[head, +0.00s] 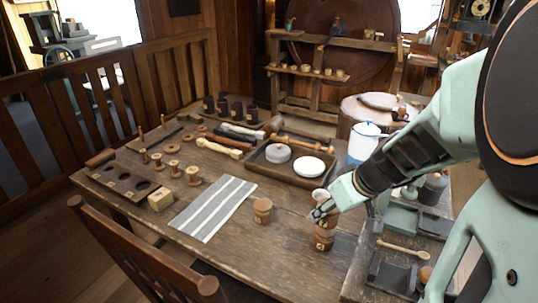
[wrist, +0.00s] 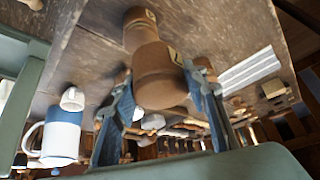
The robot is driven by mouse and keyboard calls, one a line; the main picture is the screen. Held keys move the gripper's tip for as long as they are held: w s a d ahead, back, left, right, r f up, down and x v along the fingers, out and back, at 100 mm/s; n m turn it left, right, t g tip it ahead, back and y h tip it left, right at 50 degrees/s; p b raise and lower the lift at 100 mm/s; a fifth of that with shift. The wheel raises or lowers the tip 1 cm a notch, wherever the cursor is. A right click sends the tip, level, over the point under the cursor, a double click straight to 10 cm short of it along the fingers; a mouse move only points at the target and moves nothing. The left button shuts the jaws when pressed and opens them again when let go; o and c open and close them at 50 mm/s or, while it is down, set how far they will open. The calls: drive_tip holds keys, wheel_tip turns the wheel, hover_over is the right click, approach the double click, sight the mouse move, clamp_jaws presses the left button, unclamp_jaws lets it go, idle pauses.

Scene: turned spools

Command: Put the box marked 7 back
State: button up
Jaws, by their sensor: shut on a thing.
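My gripper (head: 322,206) is over the near right part of the wooden table. Its fingers are shut on the sides of a round brown wooden box (wrist: 160,75), which also shows below the fingers in the head view (head: 326,223). A pale label sits on its side in the wrist view; I cannot read it surely. Another brown box with a pale label (head: 323,243) is directly beneath it, and it shows in the wrist view (wrist: 139,27). I cannot tell whether the two touch. A third round labelled box (head: 262,210) stands alone to the left.
A grey striped cloth (head: 213,208) lies left of the lone box. A dark tray (head: 258,163) with round lids lies behind. A white-and-blue mug (wrist: 61,138) stands near my arm. A holed wooden rack (head: 125,184) and several spools are at left. Trays (head: 400,218) occupy the right.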

drive_tip(key=w+a+f, duration=0.2)
drive_tip(key=w, duration=0.1)
drive_tip(key=w+a+f, duration=0.2)
drive_tip(key=w+f, duration=0.1)
drive_tip(key=w+a+f, duration=0.2)
drive_tip(key=w+f, duration=0.1)
drive_tip(key=w, duration=0.1)
drive_tip(key=shift+f, duration=0.25)
drive_tip(key=shift+w+f, duration=0.1)
drive_tip(key=shift+f, duration=0.15)
drive_tip(key=shift+w+f+b, duration=0.1)
drive_tip(key=shift+f+b, duration=0.6)
drive_tip(key=shift+f, duration=0.85)
drive_tip(key=shift+f+b, duration=0.25)
drive_tip(key=shift+b, duration=0.05)
drive_tip(key=o, duration=1.3)
drive_tip(key=shift+r, duration=0.1)
drive_tip(key=shift+c, duration=0.2)
drive_tip(key=shift+r, duration=0.1)
